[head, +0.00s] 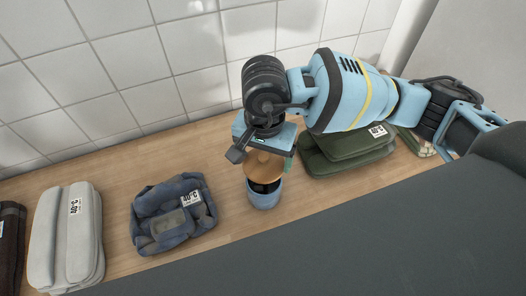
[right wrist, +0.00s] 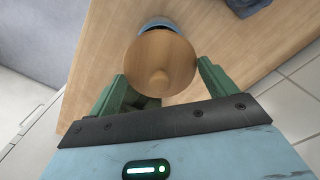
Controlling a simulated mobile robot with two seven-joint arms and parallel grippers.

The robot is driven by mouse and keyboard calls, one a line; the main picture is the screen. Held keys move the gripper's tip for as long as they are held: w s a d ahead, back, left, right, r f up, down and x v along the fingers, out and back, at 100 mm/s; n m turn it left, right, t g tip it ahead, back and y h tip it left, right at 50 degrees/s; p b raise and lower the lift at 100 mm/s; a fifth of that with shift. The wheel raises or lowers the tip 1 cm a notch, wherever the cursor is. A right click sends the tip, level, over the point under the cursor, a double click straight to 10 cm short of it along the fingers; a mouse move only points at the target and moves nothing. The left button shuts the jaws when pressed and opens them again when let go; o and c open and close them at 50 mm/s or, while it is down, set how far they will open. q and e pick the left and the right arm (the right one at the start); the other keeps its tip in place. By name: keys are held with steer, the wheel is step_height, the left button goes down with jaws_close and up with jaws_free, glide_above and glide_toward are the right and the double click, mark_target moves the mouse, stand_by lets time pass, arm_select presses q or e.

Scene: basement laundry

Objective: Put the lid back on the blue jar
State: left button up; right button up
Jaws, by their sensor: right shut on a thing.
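The blue jar (head: 264,200) stands upright on the wooden counter, its dark opening partly showing in the head view. The round wooden lid (head: 263,166) is over the jar's mouth, with a dark gap between them at the front. My right gripper (head: 264,154) is shut on the lid from above. In the right wrist view, the lid (right wrist: 165,55) with its round knob sits between the green fingers of the gripper (right wrist: 160,78). The jar's blue rim (right wrist: 158,22) shows past the lid's far edge. My left gripper is not in view.
A folded blue garment (head: 173,215) lies left of the jar, and a grey folded stack (head: 66,238) lies farther left. Green folded cloths (head: 345,152) lie to the right under my arm. A tiled wall (head: 120,70) runs behind the counter (head: 120,180).

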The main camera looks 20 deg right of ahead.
mark_target(265, 165)
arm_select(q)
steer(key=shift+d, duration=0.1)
arm_select(e)
steer(key=shift+f, duration=0.15)
steer(key=shift+f+b, duration=0.75)
steer(key=shift+f, duration=0.95)
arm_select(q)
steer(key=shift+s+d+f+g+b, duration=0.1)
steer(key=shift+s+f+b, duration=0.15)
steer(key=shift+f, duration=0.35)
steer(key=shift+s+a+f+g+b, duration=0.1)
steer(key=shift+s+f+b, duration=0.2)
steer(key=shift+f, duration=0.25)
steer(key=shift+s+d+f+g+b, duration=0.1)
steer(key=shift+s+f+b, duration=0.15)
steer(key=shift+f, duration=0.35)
arm_select(e)
steer(key=shift+f, duration=1.4)
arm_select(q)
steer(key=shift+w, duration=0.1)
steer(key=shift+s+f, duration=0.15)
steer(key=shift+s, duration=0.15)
arm_select(e)
steer(key=shift+r, duration=0.1)
arm_select(q)
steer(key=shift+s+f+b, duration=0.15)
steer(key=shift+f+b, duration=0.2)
steer(key=shift+b, duration=0.05)
arm_select(e)
steer(key=shift+f, duration=0.2)
